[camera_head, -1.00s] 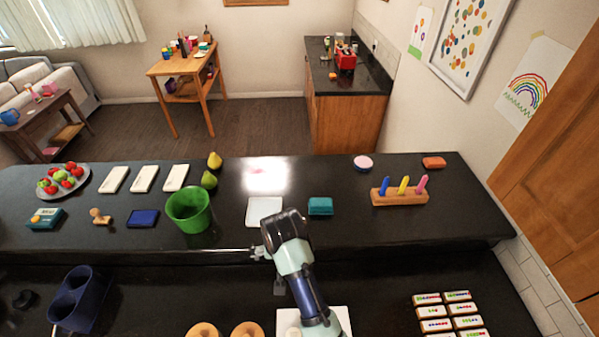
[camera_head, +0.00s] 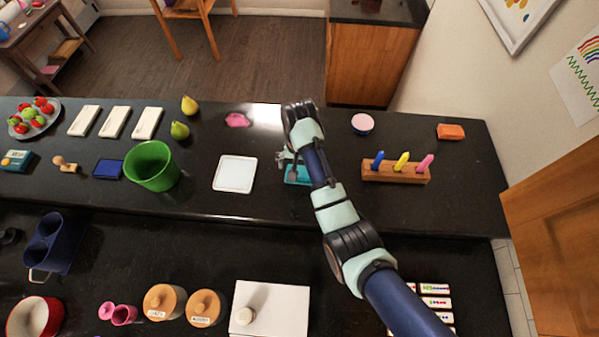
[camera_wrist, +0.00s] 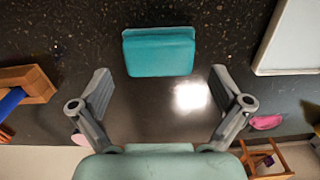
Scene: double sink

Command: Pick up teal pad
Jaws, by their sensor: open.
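The teal pad (camera_head: 298,175) lies on the black upper counter, between the white square tray and the wooden crayon block, partly hidden by my arm in the head view. In the wrist view the teal pad (camera_wrist: 159,52) shows whole, ahead of the fingertips and roughly centred between them. My gripper (camera_wrist: 158,92) is open and empty, with its fingers spread wider than the pad. In the head view my gripper (camera_head: 287,157) is over the pad's far left part, and its fingers are small there. I see no contact with the pad.
The white square tray (camera_head: 235,173) lies just left of the pad. The wooden block (camera_head: 396,174) with blue, yellow and pink pegs stands to the right. A pink item (camera_head: 237,120) lies behind. A green cup (camera_head: 152,166) stands further left. Counter around the pad is bare.

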